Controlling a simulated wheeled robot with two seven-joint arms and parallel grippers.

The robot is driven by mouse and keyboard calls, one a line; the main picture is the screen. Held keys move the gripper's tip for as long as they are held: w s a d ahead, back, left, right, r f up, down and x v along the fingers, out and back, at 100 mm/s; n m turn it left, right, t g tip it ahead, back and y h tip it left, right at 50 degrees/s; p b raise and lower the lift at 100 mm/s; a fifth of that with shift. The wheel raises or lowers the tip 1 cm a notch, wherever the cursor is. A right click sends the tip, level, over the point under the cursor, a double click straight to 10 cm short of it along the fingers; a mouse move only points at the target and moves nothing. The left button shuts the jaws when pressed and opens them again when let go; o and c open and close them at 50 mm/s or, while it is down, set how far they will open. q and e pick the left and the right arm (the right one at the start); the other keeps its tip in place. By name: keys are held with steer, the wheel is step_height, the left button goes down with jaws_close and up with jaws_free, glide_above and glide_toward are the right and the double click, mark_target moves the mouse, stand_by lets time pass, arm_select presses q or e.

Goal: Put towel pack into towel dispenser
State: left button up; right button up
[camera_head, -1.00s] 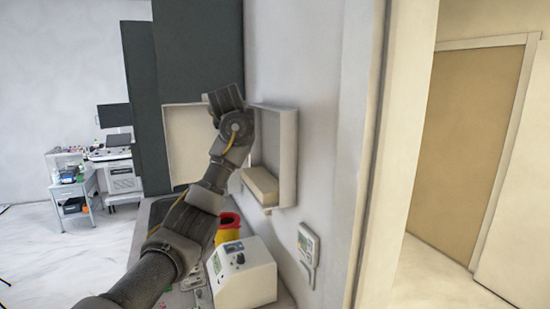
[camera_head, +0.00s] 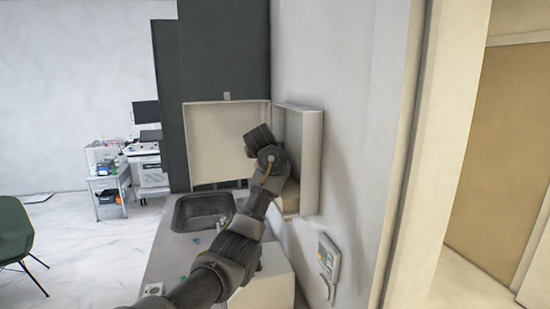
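The towel dispenser (camera_head: 312,155) is a pale box on the wall right of centre. Its front cover (camera_head: 215,135) stands swung open to the left. A beige block, which looks like the towel pack (camera_head: 291,197), sits in the bottom of the dispenser, partly hidden by my arm. My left gripper (camera_head: 258,138) is in front of the opening, above the block and between the cover and the dispenser body. Its fingertips do not show clearly, so I cannot tell whether it is open or holds anything. My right gripper is out of view.
Below is a counter with a dark sink (camera_head: 202,210). A white device (camera_head: 266,290) stands on the counter, partly behind my arm. A wall-mounted device (camera_head: 328,262) hangs below right of the dispenser. A green chair (camera_head: 14,232) and a cart (camera_head: 108,185) stand left.

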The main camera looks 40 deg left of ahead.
arm_select(q)
steer(key=shift+w+d+f, duration=0.1)
steer(key=shift+f, duration=0.05)
steer(key=shift+d, duration=0.15)
steer(key=shift+d, duration=0.1)
steer(key=o, duration=1.2)
steer(key=shift+f, duration=0.1)
steer(key=shift+c, duration=0.2)
